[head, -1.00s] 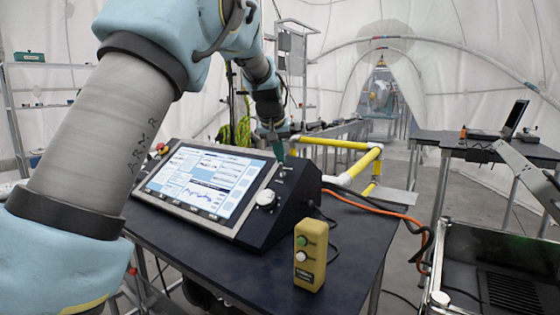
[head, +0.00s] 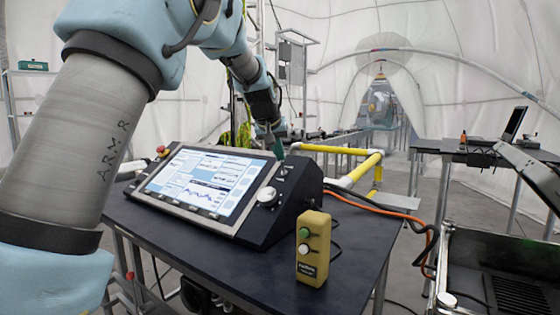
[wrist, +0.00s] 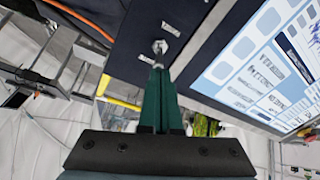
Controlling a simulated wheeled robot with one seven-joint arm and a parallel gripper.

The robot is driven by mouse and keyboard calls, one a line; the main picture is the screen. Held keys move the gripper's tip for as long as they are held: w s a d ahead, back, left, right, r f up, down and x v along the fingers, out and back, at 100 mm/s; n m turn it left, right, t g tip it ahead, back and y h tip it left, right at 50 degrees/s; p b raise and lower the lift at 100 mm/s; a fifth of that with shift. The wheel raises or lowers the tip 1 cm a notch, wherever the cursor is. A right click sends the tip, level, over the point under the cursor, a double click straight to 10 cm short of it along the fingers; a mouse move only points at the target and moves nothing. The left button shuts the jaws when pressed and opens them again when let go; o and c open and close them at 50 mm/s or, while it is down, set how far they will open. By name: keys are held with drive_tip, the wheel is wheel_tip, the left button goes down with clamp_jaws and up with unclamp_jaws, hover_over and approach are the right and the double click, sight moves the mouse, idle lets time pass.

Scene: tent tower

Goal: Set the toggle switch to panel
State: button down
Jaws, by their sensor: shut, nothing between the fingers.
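The toggle switch (wrist: 159,46) is a small silver lever on the dark side strip of the control console, with a small label above and below it in the wrist view. Its lettering is too small to read. My gripper (wrist: 158,66) has green fingers, closed together and empty, with the tips at or very near the switch; I cannot tell whether they touch. In the head view my gripper (head: 280,156) points down at the console's upper right corner, and the switch is hard to make out there. The console screen (head: 205,180) is lit with charts.
A white round knob (head: 267,196) sits below the switch area on the console. A yellow button box (head: 313,248) stands on the dark table (head: 225,275) at front right. Yellow pipe railing (head: 345,165) and orange and black cables lie behind and right of the console.

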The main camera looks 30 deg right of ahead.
drive_tip(key=shift+s+a+f+t+h+b, duration=0.25)
drive_tip(key=shift+t+h+b, duration=0.3)
drive_tip(key=shift+b, duration=2.75)
drive_tip(key=shift+s+a+f+t+h+b, duration=0.1)
drive_tip(key=shift+a+f+t+h+b, duration=0.45)
drive_tip(key=shift+b, duration=2.7)
drive_tip(key=shift+s+a+r+t+h+b, duration=0.15)
drive_tip(key=shift+h+b, duration=0.75)
drive_tip(key=shift+b, duration=2.4)
drive_tip(key=shift+r, duration=0.15)
drive_tip(key=shift+d, duration=0.1)
drive_tip(key=shift+w+d+p, duration=0.35)
drive_tip(key=shift+d+p, duration=0.2)
drive_tip(key=shift+d, duration=0.05)
